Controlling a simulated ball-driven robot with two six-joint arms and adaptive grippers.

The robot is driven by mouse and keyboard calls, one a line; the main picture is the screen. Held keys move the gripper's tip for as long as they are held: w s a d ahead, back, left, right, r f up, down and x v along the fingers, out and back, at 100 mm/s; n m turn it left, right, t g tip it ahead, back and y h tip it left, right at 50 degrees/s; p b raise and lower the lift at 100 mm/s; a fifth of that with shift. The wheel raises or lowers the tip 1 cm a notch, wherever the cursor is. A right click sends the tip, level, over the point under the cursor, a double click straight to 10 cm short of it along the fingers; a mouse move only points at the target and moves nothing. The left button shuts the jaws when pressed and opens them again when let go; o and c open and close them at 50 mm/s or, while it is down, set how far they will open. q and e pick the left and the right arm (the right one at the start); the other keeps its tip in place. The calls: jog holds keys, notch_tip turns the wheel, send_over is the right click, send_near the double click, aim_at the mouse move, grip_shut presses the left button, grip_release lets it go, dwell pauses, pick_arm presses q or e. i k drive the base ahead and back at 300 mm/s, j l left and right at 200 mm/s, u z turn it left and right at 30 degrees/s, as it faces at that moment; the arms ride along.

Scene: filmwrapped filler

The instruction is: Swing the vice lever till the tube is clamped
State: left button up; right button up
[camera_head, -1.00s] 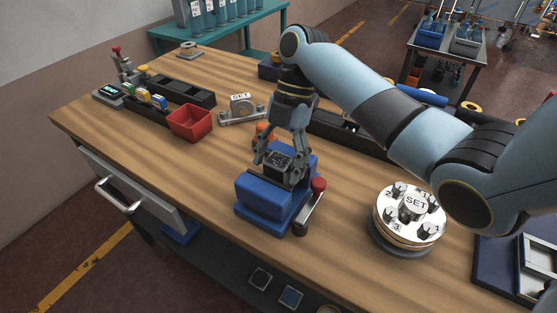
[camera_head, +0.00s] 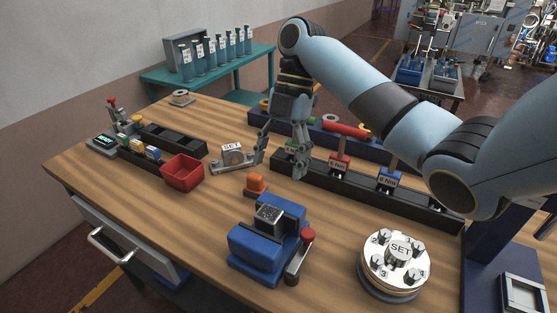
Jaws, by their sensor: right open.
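The blue vice (camera_head: 256,257) stands on the wooden bench near its front edge. A dark block with a speckled top (camera_head: 268,216) sits at its jaws; I cannot tell whether this is the tube or how firmly it is held. The vice lever (camera_head: 298,262), with a red knob (camera_head: 308,235), is at the vice's right side. My right gripper (camera_head: 279,168) is open and empty, pointing down behind the vice and apart from the lever. My left gripper is out of view.
An orange piece (camera_head: 256,183) stands just behind the vice. A SET dial fixture (camera_head: 233,156) and a red bin (camera_head: 182,173) are to the left. A black rack with torque tools (camera_head: 365,190) lies behind, and a round SET turret (camera_head: 396,262) stands right. Front-left bench is clear.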

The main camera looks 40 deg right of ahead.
aim_at(291, 273)
jog(key=k+j, duration=1.25)
